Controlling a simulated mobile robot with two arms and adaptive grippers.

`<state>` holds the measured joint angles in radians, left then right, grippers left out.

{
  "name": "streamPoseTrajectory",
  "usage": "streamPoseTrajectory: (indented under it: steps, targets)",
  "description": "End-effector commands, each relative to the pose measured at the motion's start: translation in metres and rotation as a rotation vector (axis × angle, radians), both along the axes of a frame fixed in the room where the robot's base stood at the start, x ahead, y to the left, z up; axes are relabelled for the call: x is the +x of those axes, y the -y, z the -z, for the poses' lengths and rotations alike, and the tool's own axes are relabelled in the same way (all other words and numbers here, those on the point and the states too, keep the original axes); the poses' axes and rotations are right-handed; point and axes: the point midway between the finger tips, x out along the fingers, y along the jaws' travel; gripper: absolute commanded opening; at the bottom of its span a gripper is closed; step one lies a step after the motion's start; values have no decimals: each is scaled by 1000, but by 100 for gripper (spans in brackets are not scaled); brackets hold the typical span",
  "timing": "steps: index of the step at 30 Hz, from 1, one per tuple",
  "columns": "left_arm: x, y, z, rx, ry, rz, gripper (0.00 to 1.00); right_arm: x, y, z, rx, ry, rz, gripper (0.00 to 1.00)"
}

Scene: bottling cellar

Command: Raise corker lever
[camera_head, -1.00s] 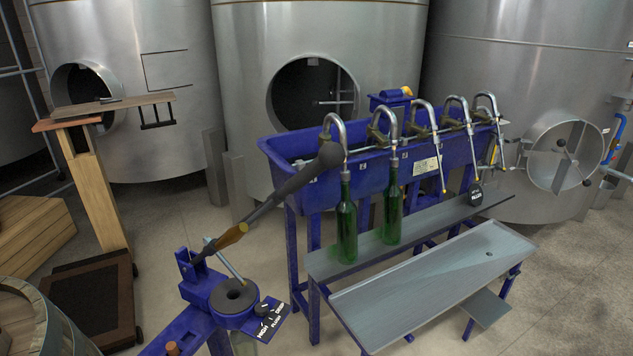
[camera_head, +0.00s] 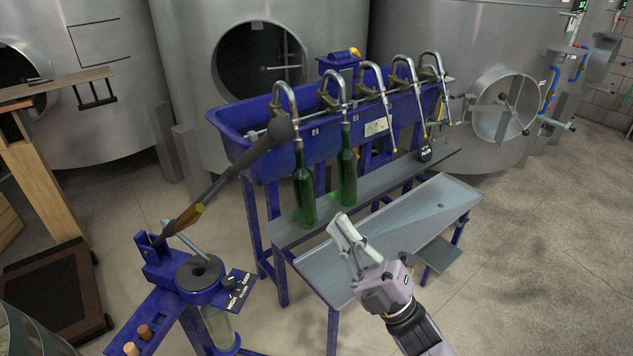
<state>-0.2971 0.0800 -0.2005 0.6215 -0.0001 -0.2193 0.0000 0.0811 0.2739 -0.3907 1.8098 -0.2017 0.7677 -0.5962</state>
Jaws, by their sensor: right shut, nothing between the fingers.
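The corker (camera_head: 155,262) is a blue stand at the lower left in the head view. Its lever (camera_head: 227,177) is a dark bar with a brass-coloured section and a dark round knob, and it slants up to the right from the corker's back. The lever's knob (camera_head: 281,129) overlaps the blue filler trough in the picture. A clear bottle (camera_head: 217,326) stands under the corker's round head. My right gripper (camera_head: 345,233) is shut and empty, in front of the grey tray and to the right of the lever, apart from it. My left gripper is not in view.
The blue filler trough (camera_head: 240,128) has several curved spouts. Two green bottles (camera_head: 304,190) hang or stand under its left spouts. A grey tray (camera_head: 440,200) is in front. Two corks (camera_head: 131,349) sit on the corker's left arm. Big steel tanks (camera_head: 310,20) fill the back.

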Motion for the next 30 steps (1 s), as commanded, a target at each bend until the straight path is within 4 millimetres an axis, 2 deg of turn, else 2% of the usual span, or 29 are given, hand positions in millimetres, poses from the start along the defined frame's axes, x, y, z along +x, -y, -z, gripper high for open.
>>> streamPoseTrajectory:
  steps: [16, 21, 30]
  targets:
    - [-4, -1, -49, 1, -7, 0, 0, 42, -57, -83, 2, -3, 0, 0]
    - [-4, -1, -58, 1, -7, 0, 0, 50, -69, -96, 1, -4, 0, 0]
    - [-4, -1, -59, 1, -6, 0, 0, 54, -73, -98, -1, -6, 1, 0]
